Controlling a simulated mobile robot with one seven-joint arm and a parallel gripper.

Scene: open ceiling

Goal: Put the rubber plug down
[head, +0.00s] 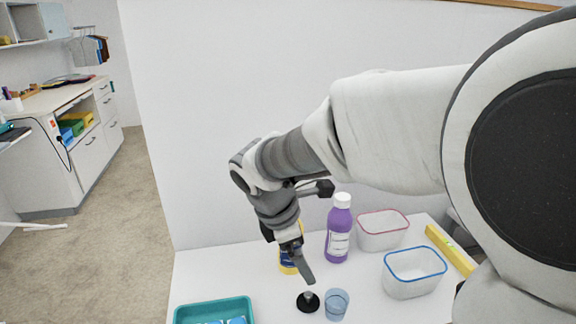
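The rubber plug (307,302) is a small black disc with a pale knob on top. It is near the front of the white table (375,297), just left of a blue cup. My gripper (307,279) points down right above it, with its tip just above the knob. The gripper is seen edge-on, so the gap between its fingers does not show. I cannot tell whether it touches the plug, or whether the plug rests fully on the table.
The translucent blue cup (336,304) stands close to the plug's right. A purple bottle (339,230), a yellow-and-blue bottle (287,262) partly behind my gripper, a red-rimmed tub (381,232), a blue-rimmed tub (412,284), a yellow level (451,249) and a teal tray (214,307) surround it.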

